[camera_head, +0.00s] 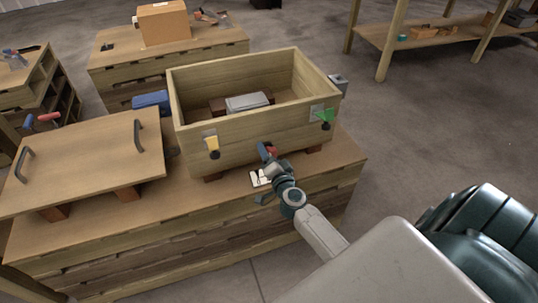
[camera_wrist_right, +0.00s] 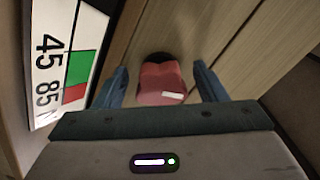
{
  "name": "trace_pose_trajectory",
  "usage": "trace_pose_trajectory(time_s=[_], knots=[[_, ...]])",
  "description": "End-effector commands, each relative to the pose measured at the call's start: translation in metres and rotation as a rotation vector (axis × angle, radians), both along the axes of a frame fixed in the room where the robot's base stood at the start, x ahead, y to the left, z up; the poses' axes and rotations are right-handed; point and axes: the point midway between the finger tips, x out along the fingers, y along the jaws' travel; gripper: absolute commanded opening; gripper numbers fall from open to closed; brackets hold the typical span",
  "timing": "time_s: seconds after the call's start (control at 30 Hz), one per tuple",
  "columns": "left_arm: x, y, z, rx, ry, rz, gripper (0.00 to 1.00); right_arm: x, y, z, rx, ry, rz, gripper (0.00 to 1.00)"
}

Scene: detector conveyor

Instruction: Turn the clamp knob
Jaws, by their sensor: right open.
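The clamp knob (camera_wrist_right: 160,84) is a red, lobed knob with a white mark, seen in the right wrist view on a dark round base against wooden boards. In the head view a small red part of it (camera_head: 272,151) shows at the front of the wooden box. My right gripper (camera_head: 267,153) is in front of that box. In the wrist view its two blue fingers stand open on either side of the knob, with a visible gap on each side. My left gripper is not in view.
A white scale plate (camera_wrist_right: 62,62) with numbers and green and red fields stands left of the knob. A wooden lid (camera_head: 85,165) with two handles lies left.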

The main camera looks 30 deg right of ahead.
Motion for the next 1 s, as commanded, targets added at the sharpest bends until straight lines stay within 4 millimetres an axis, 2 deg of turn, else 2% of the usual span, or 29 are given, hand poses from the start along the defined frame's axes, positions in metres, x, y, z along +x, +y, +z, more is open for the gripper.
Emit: trace_pose_trajectory(time_s=[0.13, 0.17, 0.37, 0.4, 0.77, 0.9, 1.0], knots=[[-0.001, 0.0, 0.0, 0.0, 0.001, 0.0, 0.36, 0.0, 0.0, 0.0, 0.0, 0.0, 0.0, 0.65], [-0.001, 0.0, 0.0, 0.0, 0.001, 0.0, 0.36, 0.0, 0.0, 0.0, 0.0, 0.0, 0.0, 0.61], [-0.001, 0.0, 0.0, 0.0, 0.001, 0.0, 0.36, 0.0, 0.0, 0.0, 0.0, 0.0, 0.0, 0.22], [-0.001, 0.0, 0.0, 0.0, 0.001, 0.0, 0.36, 0.0, 0.0, 0.0, 0.0, 0.0, 0.0, 0.2], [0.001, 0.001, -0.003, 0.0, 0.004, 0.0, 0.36, 0.0, 0.0, 0.001, 0.061, -0.015, 0.0, 0.2], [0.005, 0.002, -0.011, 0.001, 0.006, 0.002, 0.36, 0.0, 0.0, 0.002, 0.142, -0.034, 0.001, 0.2], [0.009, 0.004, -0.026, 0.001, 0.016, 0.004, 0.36, 0.0, 0.001, 0.002, 0.22, -0.052, 0.001, 0.2]])
